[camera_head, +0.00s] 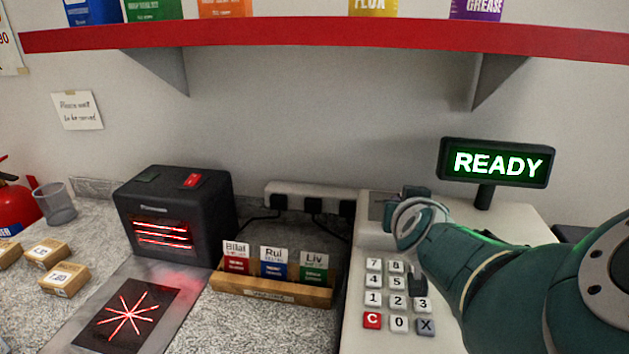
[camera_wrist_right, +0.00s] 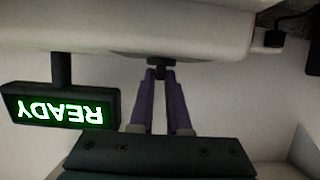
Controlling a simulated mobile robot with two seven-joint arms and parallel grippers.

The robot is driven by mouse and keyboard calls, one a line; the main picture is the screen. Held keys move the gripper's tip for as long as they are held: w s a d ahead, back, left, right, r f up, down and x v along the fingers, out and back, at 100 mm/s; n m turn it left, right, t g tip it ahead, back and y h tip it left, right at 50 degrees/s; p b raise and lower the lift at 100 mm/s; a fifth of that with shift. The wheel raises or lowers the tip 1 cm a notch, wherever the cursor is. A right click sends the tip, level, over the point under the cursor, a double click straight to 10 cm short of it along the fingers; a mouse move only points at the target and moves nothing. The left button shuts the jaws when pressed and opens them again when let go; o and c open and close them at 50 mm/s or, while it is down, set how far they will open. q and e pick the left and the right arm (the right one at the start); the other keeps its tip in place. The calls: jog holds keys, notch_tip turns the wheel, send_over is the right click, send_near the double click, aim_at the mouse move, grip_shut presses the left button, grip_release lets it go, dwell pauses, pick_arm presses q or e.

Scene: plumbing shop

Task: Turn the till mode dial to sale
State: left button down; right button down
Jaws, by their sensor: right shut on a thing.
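The till (camera_head: 351,320) stands at the right with a number keypad (camera_head: 398,297) and a display (camera_head: 498,163) that reads READY in green. The display also shows upside down in the right wrist view (camera_wrist_right: 62,104). My right arm reaches over the till from the right, and its wrist hides part of the till's top. In the right wrist view my right gripper's (camera_wrist_right: 160,76) two purple fingers are closed on a small dark knob (camera_wrist_right: 160,71) at the till's body, which seems to be the mode dial. Its markings and pointer are hidden. My left gripper is not in view.
A wooden card box (camera_head: 273,291), a black scanner (camera_head: 178,215) and a power strip (camera_head: 285,190) are left of the till. Small cardboard boxes (camera_head: 63,278) lie farther left. A red-edged shelf (camera_head: 330,38) hangs above.

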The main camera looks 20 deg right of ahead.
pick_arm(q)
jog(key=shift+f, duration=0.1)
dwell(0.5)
pick_arm(e)
jog(key=c, duration=0.9)
grip_release()
jog(key=shift+w, duration=0.1)
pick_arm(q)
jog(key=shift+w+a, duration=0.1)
pick_arm(e)
jog(key=shift+r, duration=0.1)
